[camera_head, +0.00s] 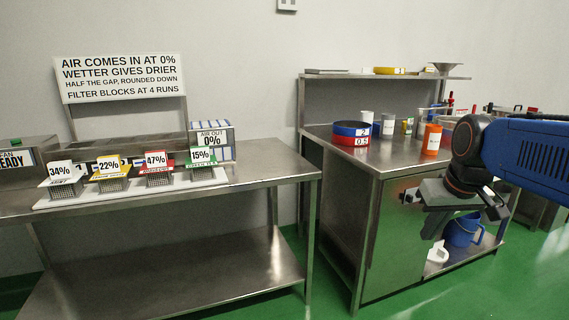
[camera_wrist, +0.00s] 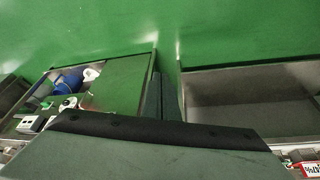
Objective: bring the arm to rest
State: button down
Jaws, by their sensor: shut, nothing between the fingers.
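My arm (camera_head: 530,153) reaches in from the right edge of the head view, in front of the right-hand steel table. My gripper (camera_head: 431,226) hangs at its end, pointing down, in front of that table's side. In the wrist view the fingers (camera_wrist: 162,85) lie together with nothing between them, over the green floor and the gap between the two tables. My gripper touches nothing that I can see.
The right table (camera_head: 385,162) carries red and blue rings (camera_head: 351,133) and an orange jar (camera_head: 432,139). A blue jug (camera_head: 463,231) stands on its lower shelf. The left table (camera_head: 262,158) holds several baskets with percentage cards. Green floor (camera_head: 335,300) lies between the tables.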

jog(key=s+a+f, duration=0.4)
jog(key=s+f, duration=0.8)
jog(key=s, duration=0.4)
